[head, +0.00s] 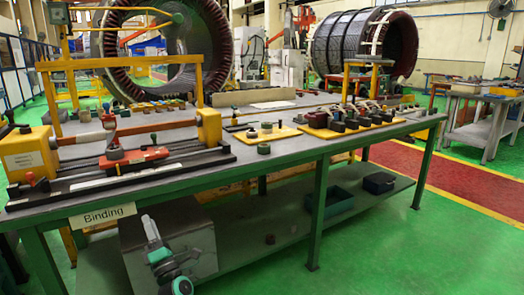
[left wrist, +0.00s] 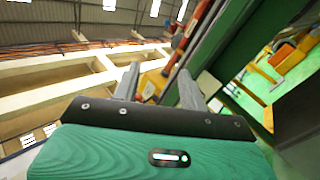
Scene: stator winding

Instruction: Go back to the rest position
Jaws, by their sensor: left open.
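My left gripper (head: 151,228) is low in the head view, in front of the workbench (head: 300,150) and below its top. Its arm is teal and grey. In the left wrist view the two grey fingers (left wrist: 159,78) stand apart with nothing between them. The wrist camera looks up past the fingers toward the roof and the green bench frame. My right gripper is not in view.
The bench holds a yellow and black winding fixture (head: 150,160) and yellow parts boards (head: 325,130). A grey box (head: 190,250) and a dark green bin (head: 335,203) are on the lower shelf. Green floor (head: 400,255) is free at the right.

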